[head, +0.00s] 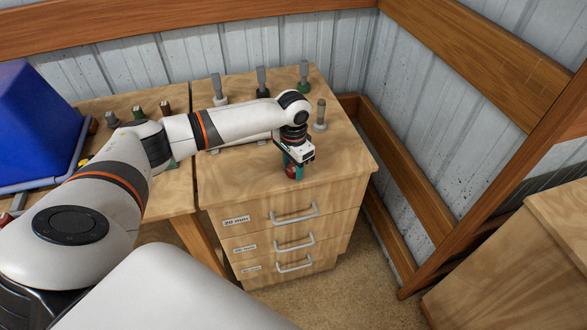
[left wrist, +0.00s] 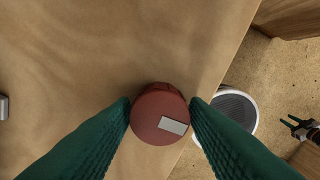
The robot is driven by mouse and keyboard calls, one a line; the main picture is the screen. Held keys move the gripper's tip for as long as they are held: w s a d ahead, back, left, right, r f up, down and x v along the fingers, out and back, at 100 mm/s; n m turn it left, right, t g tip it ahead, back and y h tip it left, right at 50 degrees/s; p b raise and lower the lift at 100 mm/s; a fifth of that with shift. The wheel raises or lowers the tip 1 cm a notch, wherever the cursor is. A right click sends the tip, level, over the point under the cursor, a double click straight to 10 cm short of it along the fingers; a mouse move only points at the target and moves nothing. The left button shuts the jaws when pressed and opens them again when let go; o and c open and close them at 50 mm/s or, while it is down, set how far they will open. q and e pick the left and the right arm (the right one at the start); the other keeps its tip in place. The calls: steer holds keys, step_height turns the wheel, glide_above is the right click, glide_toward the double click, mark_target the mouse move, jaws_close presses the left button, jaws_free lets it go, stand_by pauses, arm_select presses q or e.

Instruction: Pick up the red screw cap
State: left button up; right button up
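The red screw cap (left wrist: 160,113) is a round, dark red disc with a pale rectangular patch on top. In the left wrist view it sits between the two green fingers of my left gripper (left wrist: 160,106), which meet it on both sides with no clear gap. In the head view the left gripper (head: 293,168) points down over the front part of the cabinet top, and the red cap (head: 291,171) shows partly behind a finger. I cannot tell whether the cap is clear of the wood. My right gripper is not seen in the head view.
The wooden drawer cabinet (head: 340,165) carries several upright grey-handled tools, including a green-based one (head: 304,76) at the back and one (head: 320,116) near the right edge. A blue bin (head: 38,125) stands at the left. The cabinet's front edge is close to the cap.

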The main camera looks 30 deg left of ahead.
arm_select(q)
steer(key=c, duration=0.6)
steer(key=shift+r, duration=0.1)
